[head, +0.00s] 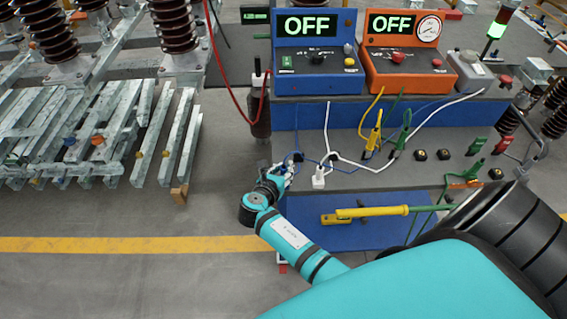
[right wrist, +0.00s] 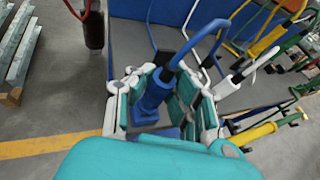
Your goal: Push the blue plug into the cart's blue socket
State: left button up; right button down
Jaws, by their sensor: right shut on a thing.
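My right gripper (head: 280,174) is at the left front of the cart's grey top (head: 345,180). In the right wrist view the gripper (right wrist: 158,92) is shut on the blue plug (right wrist: 155,90), with fingers on both sides of it. A blue cable (right wrist: 205,38) arches up from the plug. Blue surface (right wrist: 170,132) shows below the plug, partly hidden by the gripper's palm; I cannot tell whether it is the socket. In the head view the gripper covers most of the plug. I cannot tell whether the plug is in a socket. My left gripper is not in view.
A white plug (head: 318,179) stands just right of the gripper, with yellow (head: 373,140) and green (head: 405,135) plugs further right. Blue (head: 315,62) and orange (head: 405,55) boxes reading OFF stand behind.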

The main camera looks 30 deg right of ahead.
jog(key=shift+f, duration=0.45)
jog(key=c, duration=1.2)
grip_release()
jog(key=shift+o, duration=0.2)
jog(key=shift+a, duration=0.1)
jog(key=v, duration=1.2)
